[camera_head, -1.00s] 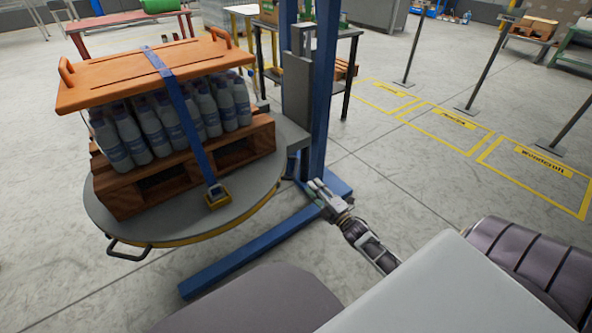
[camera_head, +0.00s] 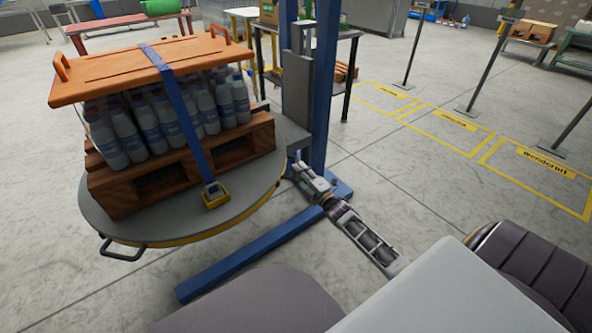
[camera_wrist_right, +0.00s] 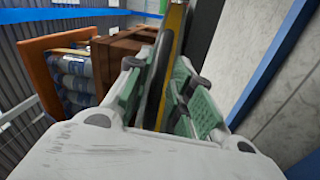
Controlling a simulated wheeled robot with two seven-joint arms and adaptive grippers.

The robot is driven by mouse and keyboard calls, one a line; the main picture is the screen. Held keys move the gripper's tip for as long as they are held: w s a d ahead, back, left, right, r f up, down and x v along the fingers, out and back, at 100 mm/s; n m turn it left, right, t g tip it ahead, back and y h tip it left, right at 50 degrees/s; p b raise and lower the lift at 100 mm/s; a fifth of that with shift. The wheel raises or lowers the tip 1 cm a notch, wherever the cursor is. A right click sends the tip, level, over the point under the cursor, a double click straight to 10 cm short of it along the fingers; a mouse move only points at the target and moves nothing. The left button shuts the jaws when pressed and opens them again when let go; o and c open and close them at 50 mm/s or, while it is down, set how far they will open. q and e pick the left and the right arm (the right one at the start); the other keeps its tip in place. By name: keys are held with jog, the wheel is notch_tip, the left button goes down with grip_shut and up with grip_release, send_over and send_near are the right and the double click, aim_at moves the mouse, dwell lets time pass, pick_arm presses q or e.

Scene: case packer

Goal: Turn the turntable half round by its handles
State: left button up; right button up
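The turntable (camera_head: 240,208) is a grey round disc with a yellow rim. One dark handle (camera_head: 123,250) sticks out at its front left. My right gripper (camera_head: 296,168) is at the disc's right edge, close to the blue post. In the right wrist view, the green-padded fingers of this gripper (camera_wrist_right: 161,75) are apart. A dark curved bar (camera_wrist_right: 157,85), which looks like another handle, runs between them beside the yellow rim (camera_wrist_right: 176,25). I cannot see clear contact with it. My left gripper is not in view.
On the disc stands a wooden pallet (camera_head: 190,178) with several bottles (camera_head: 150,130), an orange lid (camera_head: 120,75) and a blue strap with a yellow buckle (camera_head: 214,195). A blue post (camera_head: 321,90) and base legs (camera_head: 240,262) stand close to my right arm.

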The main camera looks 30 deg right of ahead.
jog(key=shift+w+a+r+b, duration=0.15)
jog(key=shift+w+b, duration=0.2)
jog(key=shift+w, duration=0.9)
grip_shut()
jog(key=shift+s, duration=0.15)
